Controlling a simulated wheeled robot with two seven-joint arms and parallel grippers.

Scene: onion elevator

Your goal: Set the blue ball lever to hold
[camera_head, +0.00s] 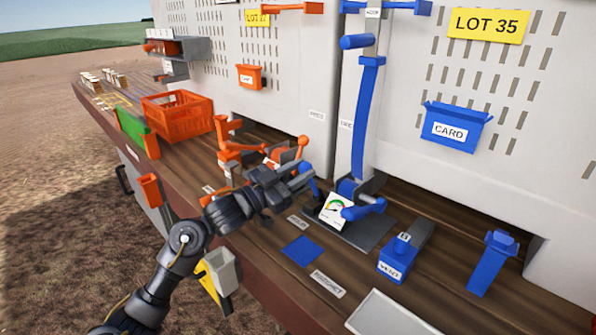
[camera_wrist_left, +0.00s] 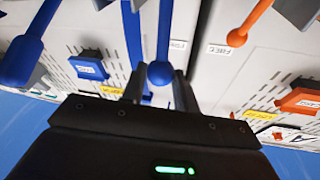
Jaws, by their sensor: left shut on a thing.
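My left gripper (camera_head: 302,178) reaches in from the left over the bench and is shut on the blue ball lever. In the left wrist view the lever's blue ball (camera_wrist_left: 160,73) sits between the two fingers, with its shaft running upward in the picture. In the head view the gripper hides most of the ball and only a bit of blue (camera_head: 313,187) shows beside the fingertips. A gauge card (camera_head: 336,208) stands just right of the gripper. Small labels lie nearby, but I cannot read one as hold. My right gripper is not in view.
A tall blue lever (camera_head: 366,110) rises behind the gripper. Orange levers (camera_head: 240,150) stand close on the left, by an orange crate (camera_head: 178,115). Another blue handle (camera_head: 366,208), a blue block (camera_head: 398,257) and a blue post (camera_head: 490,262) stand right.

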